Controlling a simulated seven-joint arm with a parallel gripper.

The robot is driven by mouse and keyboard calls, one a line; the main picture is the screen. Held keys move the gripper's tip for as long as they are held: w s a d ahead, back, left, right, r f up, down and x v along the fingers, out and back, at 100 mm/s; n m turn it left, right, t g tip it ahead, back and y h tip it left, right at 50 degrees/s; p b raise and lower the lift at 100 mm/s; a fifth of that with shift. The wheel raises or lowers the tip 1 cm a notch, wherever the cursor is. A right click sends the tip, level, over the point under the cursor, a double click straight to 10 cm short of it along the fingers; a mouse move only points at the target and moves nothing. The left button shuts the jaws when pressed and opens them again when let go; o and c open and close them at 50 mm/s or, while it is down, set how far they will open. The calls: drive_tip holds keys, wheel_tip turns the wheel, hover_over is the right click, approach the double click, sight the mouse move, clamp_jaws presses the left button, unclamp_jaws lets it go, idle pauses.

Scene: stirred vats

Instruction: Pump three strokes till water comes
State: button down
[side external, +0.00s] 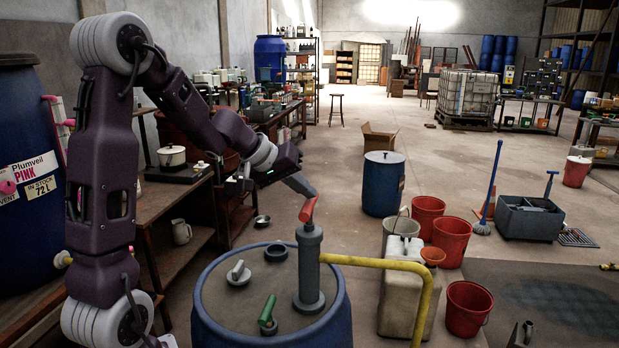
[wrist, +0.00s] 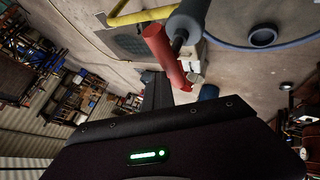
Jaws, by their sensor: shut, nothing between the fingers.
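A grey hand pump (side external: 309,270) stands upright on the lid of a blue barrel (side external: 215,318). Its red handle (side external: 307,209) tilts up at the top of the pump. A yellow spout pipe (side external: 380,263) runs right from the pump and bends down; no water shows at it. My gripper (side external: 304,188) is shut and empty, its fingertips just above or against the red handle; I cannot tell whether they touch. In the wrist view the dark closed fingers (wrist: 156,92) point toward the red handle (wrist: 164,56), with the grey pump top (wrist: 187,22) beyond.
The barrel lid also carries a green-handled fitting (side external: 268,311), a grey valve (side external: 238,272) and a dark ring (side external: 276,252). A pale jerrycan (side external: 400,300) and red buckets (side external: 469,307) stand right of the barrel. A bench with a pot (side external: 171,156) is behind my arm.

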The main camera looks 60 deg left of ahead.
drive_tip(key=shift+f, duration=1.05)
idle(0.5)
drive_tip(key=shift+r, duration=3.7)
drive_tip(key=shift+r, duration=2.95)
wheel_tip(320, 180, down, 6)
drive_tip(key=shift+f, duration=0.1)
